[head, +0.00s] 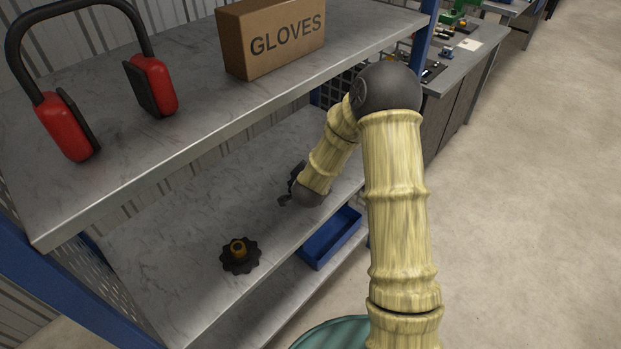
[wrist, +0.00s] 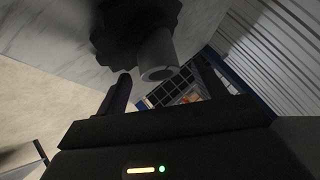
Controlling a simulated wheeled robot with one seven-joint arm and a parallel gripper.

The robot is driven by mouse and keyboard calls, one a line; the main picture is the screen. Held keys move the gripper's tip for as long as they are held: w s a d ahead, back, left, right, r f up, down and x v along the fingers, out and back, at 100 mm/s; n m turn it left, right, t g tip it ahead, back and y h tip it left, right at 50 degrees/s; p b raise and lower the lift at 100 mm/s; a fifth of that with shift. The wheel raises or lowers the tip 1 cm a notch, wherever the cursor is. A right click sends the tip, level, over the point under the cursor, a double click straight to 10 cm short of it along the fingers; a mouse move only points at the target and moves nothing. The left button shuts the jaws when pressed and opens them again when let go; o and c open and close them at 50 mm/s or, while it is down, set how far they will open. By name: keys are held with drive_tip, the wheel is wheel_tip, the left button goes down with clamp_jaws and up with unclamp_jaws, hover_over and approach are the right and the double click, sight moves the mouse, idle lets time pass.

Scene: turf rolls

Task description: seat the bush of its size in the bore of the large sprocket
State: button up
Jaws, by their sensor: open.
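In the head view, a black toothed sprocket (head: 240,263) lies flat on the lower shelf. In the wrist view my gripper (wrist: 160,83) is open. A grey hollow cylinder (wrist: 157,52) shows between the fingers, standing out from a dark toothed disc (wrist: 122,32). I see no contact with the fingers. Whether this is the same pair, I cannot tell.
The upper shelf (head: 195,75) overhangs the back of the lower shelf (head: 190,215) and carries red ear defenders (head: 155,85) and a GLOVES box (head: 270,38). A blue bin (head: 330,240) sits below the lower shelf's front edge. The lower shelf is bare around the black sprocket.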

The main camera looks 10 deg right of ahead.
drive_tip(key=c, duration=1.3)
drive_tip(key=shift+r, duration=0.15)
wheel_tip(320, 180, up, 10)
drive_tip(key=p, duration=0.1)
